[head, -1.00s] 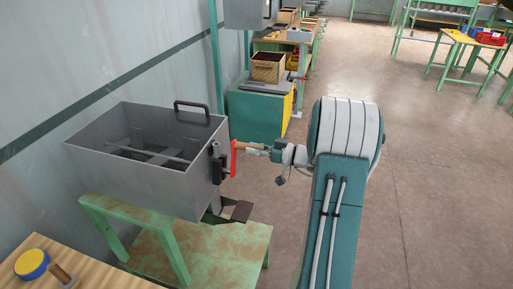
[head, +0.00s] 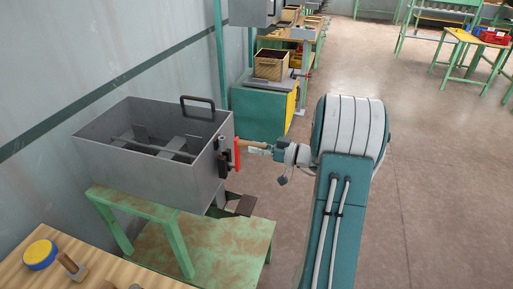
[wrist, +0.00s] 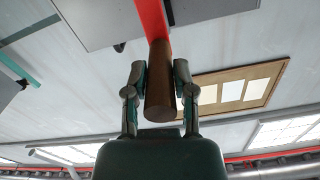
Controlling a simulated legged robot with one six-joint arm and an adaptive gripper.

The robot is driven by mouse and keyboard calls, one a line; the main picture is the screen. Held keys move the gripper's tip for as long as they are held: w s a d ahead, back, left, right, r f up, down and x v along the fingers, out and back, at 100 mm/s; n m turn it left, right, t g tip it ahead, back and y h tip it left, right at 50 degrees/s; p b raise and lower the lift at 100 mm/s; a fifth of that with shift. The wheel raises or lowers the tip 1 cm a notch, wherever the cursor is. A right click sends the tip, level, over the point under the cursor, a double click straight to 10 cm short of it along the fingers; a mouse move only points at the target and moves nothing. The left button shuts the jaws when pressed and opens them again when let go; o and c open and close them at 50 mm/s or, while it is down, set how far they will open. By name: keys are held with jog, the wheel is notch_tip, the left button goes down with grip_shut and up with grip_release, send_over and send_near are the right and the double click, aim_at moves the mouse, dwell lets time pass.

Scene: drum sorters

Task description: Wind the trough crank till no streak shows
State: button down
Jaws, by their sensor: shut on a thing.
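The grey metal trough (head: 195,182) stands on a green frame at the left in the head view. Inside it a shaft with flat paddles (head: 176,144) shows; the trough floor is partly hidden by its walls, and I cannot make out any streak. The red crank arm (head: 237,156) is on the trough's right end, with a wooden handle (head: 251,145) pointing right. My gripper (head: 265,150) is shut on this handle. In the wrist view the wooden handle (wrist: 160,85) lies between the two fingers of my gripper (wrist: 160,75), with the red crank arm (wrist: 151,20) beyond it.
A wooden bench (head: 90,280) with a yellow-blue round thing (head: 40,254) and a wooden-handled tool (head: 72,266) is at the lower left. A teal cabinet (head: 258,118) stands behind the trough. The floor (head: 440,190) at the right is clear.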

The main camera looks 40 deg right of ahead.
jog(key=shift+c, duration=2.2)
grip_release()
jog(key=shift+r, duration=0.1)
jog(key=v, duration=1.2)
